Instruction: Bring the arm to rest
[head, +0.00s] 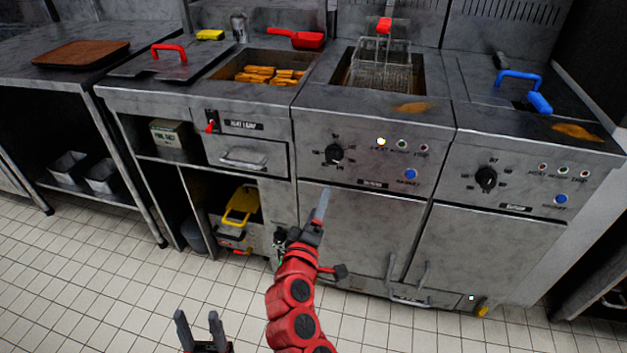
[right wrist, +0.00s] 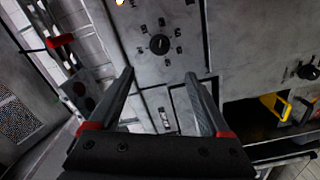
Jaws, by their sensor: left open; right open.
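My right arm (head: 293,300) is red and reaches up from the bottom of the head view. Its gripper (head: 318,212) is in front of the middle fryer's lower door, seen nearly edge-on. In the right wrist view the right gripper (right wrist: 160,76) has its two dark fingers spread, with nothing between them. My left gripper (head: 198,322) is low in the head view, above the tiled floor. Its two fingers point up, apart and empty. Most of the left arm is out of view.
The middle fryer (head: 362,215) has a wire basket (head: 382,72) in its well; another fryer (head: 500,225) stands to its right. Golden food (head: 270,75) lies in the heat-lamp well. A brown board (head: 80,53) is on the left counter. The tiled floor (head: 90,285) at left is clear.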

